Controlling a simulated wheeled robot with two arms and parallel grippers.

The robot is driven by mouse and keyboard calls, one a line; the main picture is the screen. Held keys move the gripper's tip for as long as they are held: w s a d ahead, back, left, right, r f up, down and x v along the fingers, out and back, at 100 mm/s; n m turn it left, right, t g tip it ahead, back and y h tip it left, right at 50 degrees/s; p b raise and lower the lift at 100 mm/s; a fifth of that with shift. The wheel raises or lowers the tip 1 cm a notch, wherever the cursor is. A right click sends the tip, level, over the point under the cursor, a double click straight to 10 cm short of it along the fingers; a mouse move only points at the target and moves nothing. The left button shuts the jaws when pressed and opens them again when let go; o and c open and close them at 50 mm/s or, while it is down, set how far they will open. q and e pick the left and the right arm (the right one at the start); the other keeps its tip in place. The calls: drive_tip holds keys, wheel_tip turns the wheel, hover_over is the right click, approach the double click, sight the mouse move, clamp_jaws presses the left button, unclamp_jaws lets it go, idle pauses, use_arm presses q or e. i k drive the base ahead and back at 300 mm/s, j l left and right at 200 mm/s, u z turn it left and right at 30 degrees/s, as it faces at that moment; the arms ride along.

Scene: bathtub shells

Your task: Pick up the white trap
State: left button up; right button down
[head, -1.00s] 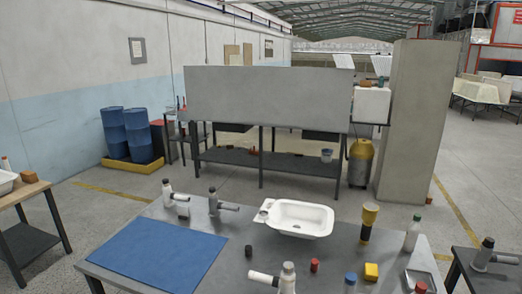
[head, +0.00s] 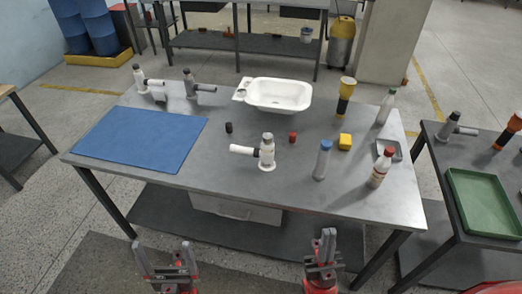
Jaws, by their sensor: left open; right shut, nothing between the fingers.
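A white trap (head: 262,152) with a grey cap and a white side pipe pointing left stands upright near the front middle of the grey metal table (head: 225,150). A second trap (head: 142,79), white with a dark cap, and a grey trap (head: 192,86) stand at the back left of the table. My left gripper (head: 163,250) is open and empty, in front of the table's front edge. My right gripper (head: 323,240) is shut and empty, also in front of the table, below the white trap in the picture.
A blue mat (head: 140,140) covers the table's left part. A white basin (head: 279,95) lies at the back middle. A side table holds a green tray (head: 480,203).

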sight(266, 163)
drive_tip(key=i+j+z, duration=0.6)
drive_tip(key=i+j, duration=0.2)
drive_tip(key=j, duration=0.2)
